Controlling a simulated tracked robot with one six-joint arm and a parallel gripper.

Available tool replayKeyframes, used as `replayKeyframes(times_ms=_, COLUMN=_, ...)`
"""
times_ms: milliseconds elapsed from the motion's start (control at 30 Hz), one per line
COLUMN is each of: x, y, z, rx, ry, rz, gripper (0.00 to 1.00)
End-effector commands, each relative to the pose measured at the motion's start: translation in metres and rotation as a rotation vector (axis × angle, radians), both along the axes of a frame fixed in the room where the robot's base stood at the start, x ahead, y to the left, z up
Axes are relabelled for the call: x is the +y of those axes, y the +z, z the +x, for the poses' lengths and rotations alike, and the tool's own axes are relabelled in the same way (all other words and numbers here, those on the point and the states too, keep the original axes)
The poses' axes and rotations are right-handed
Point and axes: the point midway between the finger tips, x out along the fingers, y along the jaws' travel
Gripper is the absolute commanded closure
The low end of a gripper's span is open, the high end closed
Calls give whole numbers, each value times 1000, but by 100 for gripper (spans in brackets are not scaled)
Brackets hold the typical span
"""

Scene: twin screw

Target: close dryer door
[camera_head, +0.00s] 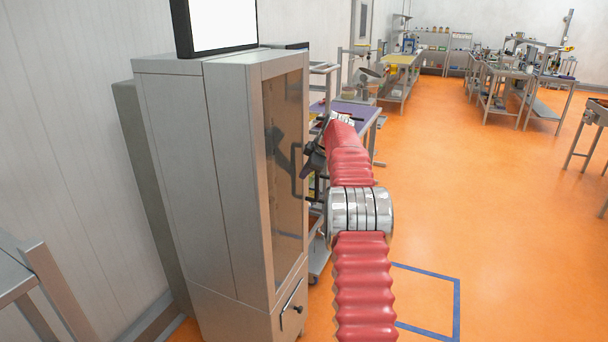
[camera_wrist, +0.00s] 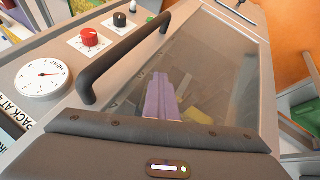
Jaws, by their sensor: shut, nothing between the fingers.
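The dryer is a tall grey metal cabinet (camera_head: 235,180) left of centre in the head view. Its glass-panelled door (camera_head: 285,220) has a dark vertical handle (camera_head: 295,172). The door looks flush or nearly flush with the cabinet front; I cannot tell whether a small gap is left. My gripper (camera_head: 315,160) is shut and empty, close in front of the door beside the handle. In the wrist view my gripper (camera_wrist: 160,130) crosses the bottom, with the handle (camera_wrist: 120,58) and door glass (camera_wrist: 210,85) beyond it. Contact with the door cannot be told.
A purple-topped table (camera_head: 350,112) stands behind my arm. A screen (camera_head: 218,22) sits on the cabinet. Orange floor (camera_head: 500,220) is clear to the right.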

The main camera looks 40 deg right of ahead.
Motion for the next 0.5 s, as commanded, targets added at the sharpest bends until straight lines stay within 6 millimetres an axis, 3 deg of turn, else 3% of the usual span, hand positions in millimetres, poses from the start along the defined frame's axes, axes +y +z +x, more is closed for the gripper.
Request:
replayKeyframes(times_ms=33, x=4, y=17, z=3, rx=-25, ry=1, rz=-8, gripper=100)
replayKeyframes(times_ms=500, x=0, y=69, z=-46, rx=-11, ry=0, rz=-5, gripper=100)
